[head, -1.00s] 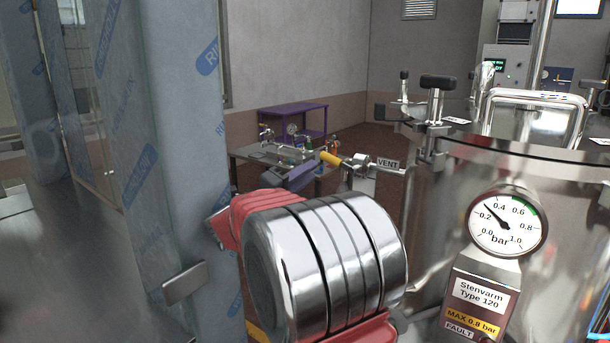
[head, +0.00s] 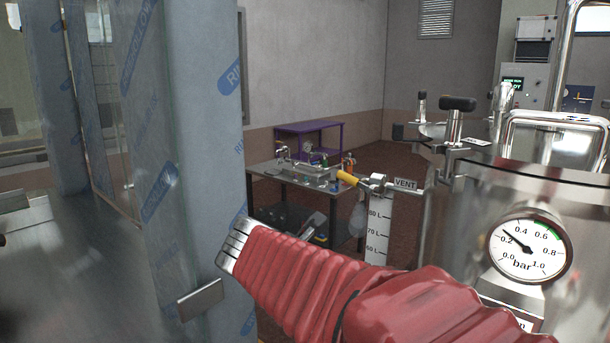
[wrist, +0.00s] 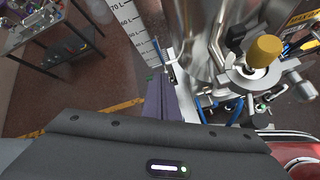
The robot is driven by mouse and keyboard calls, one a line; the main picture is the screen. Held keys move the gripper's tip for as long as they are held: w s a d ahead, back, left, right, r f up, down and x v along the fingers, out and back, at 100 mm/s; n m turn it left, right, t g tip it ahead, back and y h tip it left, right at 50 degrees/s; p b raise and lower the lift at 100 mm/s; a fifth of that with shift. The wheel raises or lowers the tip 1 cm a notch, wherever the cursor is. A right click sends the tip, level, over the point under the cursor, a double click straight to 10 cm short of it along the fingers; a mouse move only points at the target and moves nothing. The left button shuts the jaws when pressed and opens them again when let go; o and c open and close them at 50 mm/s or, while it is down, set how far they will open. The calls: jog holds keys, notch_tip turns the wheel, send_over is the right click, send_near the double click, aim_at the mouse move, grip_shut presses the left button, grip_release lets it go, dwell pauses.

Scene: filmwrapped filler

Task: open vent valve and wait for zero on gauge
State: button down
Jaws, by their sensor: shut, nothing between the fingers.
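The round gauge (head: 527,247) on the tank front reads between 0.2 and 0.4 bar. My gripper (wrist: 160,76) shows in the wrist view as dark fingers, shut and empty, pointing over the floor beside the tank's lower fittings. It touches nothing that I can see.
The steel tank (head: 470,215) fills the right side. A litre scale (head: 378,225) stands below the vent valve. A film-wrapped column (head: 195,130) is close on the left. A bench (head: 285,180) stands behind. A yellow knob (wrist: 265,50) is among the lower fittings.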

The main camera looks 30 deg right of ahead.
jog(key=s+a+f+m+t+y, duration=0.1)
jog(key=s+a+f+m+y, duration=0.1)
jog(key=a+m, duration=0.3)
jog(key=s+a+f+m+t+y, duration=0.1)
jog(key=s+a+f+m+y, duration=0.2)
jog(key=a, duration=0.6)
jog(key=s+a+f+m+t+y, duration=0.1)
jog(key=s+a+f+m+y, duration=0.2)
jog(key=a+m, duration=0.4)
jog(key=shift+s+m+y, duration=0.3)
jog(key=shift+s+y, duration=0.4)
jog(key=shift+s, duration=0.45)
jog(key=shift+a, duration=0.1)
